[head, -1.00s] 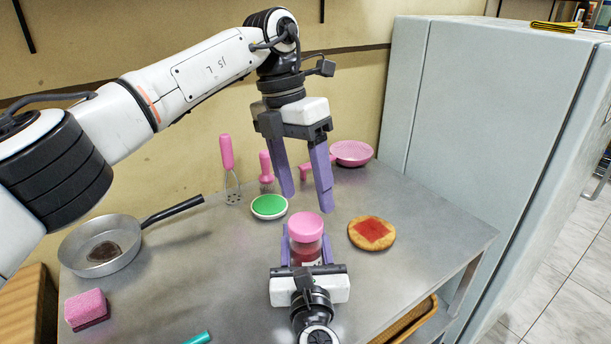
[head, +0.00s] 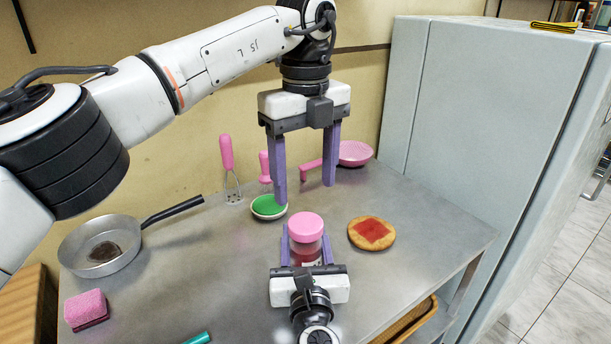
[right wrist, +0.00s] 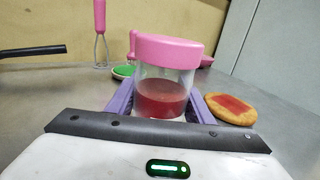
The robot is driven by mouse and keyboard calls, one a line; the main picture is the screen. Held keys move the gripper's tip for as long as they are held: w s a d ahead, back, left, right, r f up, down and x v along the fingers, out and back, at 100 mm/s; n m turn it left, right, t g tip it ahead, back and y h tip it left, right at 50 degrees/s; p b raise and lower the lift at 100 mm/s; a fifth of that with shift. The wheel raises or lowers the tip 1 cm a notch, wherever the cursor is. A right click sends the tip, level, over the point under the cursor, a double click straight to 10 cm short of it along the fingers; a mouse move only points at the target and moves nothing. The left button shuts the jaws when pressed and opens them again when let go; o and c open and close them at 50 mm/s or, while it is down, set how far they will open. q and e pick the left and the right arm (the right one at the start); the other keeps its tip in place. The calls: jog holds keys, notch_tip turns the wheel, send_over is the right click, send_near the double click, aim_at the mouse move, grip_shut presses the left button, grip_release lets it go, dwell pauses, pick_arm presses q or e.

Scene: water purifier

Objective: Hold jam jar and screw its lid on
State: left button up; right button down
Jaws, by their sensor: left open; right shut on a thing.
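The jam jar (head: 305,250) stands upright near the middle of the metal table, clear with red jam in its lower part. Its pink lid (head: 305,227) sits on top of it; I cannot tell how tightly. Both also show in the right wrist view, the jar (right wrist: 162,97) below the lid (right wrist: 168,50). My right gripper (head: 306,258) is shut on the jar, one purple finger on each side. My left gripper (head: 305,192) is open and empty, pointing down above and behind the jar. Its fingers are spread wide and apart from the lid.
A green-topped round dish (head: 268,207) lies behind the jar at left. Bread with red jam (head: 371,233) lies at right. A pan (head: 100,246), pink sponge (head: 86,309), pink masher (head: 227,155) and pink strainer (head: 354,152) surround them. A grey cabinet (head: 480,130) stands right of the table.

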aim_at(306, 222)
pick_arm(q)
jog(key=shift+f, duration=4.05)
